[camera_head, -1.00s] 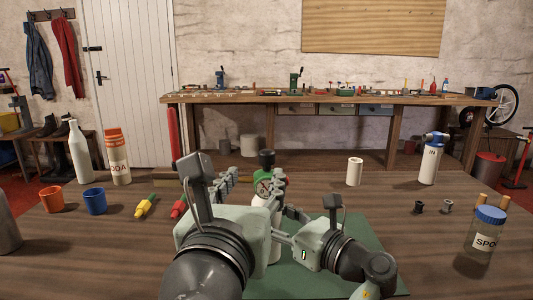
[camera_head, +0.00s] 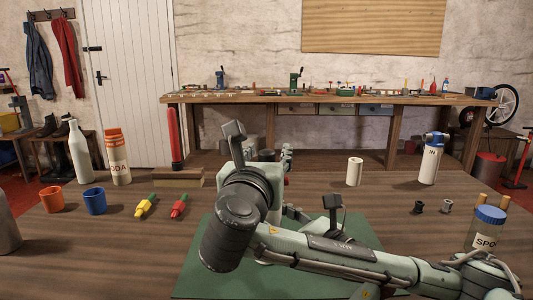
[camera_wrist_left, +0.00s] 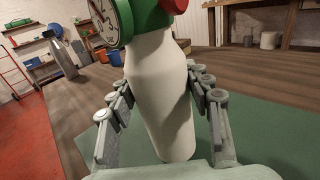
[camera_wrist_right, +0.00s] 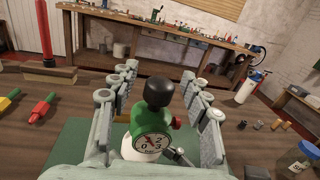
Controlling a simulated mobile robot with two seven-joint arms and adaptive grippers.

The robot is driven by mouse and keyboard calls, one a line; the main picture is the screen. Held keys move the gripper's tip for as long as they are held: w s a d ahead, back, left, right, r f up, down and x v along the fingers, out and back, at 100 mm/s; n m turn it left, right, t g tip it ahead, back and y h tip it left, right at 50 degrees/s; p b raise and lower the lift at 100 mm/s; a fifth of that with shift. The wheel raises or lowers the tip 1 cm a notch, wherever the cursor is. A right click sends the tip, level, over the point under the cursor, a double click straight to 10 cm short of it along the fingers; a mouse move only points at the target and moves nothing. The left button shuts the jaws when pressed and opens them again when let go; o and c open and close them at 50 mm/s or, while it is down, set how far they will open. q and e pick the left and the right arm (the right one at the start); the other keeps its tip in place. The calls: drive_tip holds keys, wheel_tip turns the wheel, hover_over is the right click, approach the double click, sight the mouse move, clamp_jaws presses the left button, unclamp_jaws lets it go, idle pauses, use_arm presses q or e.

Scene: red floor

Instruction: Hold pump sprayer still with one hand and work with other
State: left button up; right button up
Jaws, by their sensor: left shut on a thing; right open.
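The pump sprayer has a white body (camera_wrist_left: 160,95) and a green head (camera_wrist_right: 152,125) with a black knob, a red part and a round gauge. It stands upright on the green mat (camera_head: 205,275). In the left wrist view my left gripper (camera_wrist_left: 158,82) has its fingers on both sides of the white body and is shut on it. My right gripper (camera_wrist_right: 160,82) is open, its fingers left and right of the black knob (camera_wrist_right: 160,91) with gaps. In the head view my right arm hides most of the sprayer and much of my left gripper (camera_head: 300,212).
Orange and blue cups (camera_head: 95,201) and bottles stand farther left. A white cylinder (camera_head: 354,172), a spray bottle (camera_head: 429,163) and a blue-lidded jar (camera_head: 486,228) stand right.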

sight(266, 150)
drive_tip(key=shift+c, duration=0.5)
clamp_jaws()
wheel_tip(266, 150, up, 6)
drive_tip(key=shift+r, duration=0.3)
drive_tip(key=shift+o, duration=0.5)
unclamp_jaws()
wheel_tip(266, 150, up, 10)
